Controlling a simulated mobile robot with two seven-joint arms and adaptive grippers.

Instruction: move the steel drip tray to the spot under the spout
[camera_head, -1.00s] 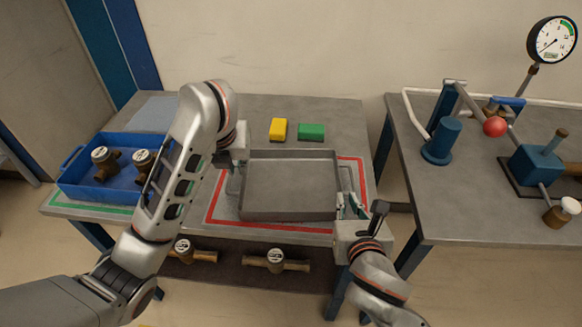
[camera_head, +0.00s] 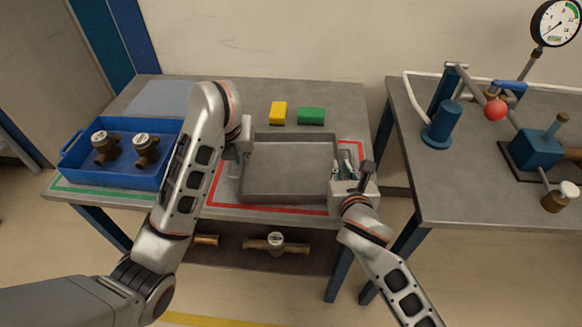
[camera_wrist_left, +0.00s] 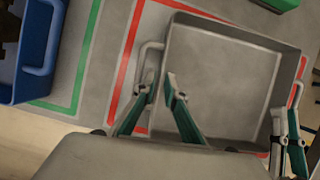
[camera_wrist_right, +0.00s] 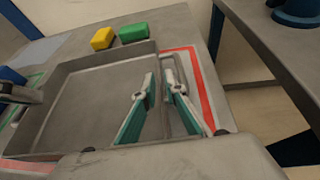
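The steel drip tray (camera_head: 288,196) is a shallow grey rectangular pan lying in a red outline on the left table. My left gripper (camera_wrist_left: 160,80) is at its left side, fingers apart, with one fingertip by the tray's side handle (camera_wrist_left: 152,46) and the other over the tray wall. My right gripper (camera_wrist_right: 156,92) is at the tray's right side, fingers apart, one over the tray's inside and the other at the right wall and handle. Contact cannot be told. I cannot clearly make out the spout or the spot under it.
A blue bin (camera_head: 110,178) with brass meters stands left of the tray. Yellow (camera_head: 278,112) and green (camera_head: 311,116) blocks lie behind it. A gap separates this table from the right bench (camera_head: 450,195), which carries a blue fixture (camera_head: 538,147) and a gauge (camera_head: 555,24).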

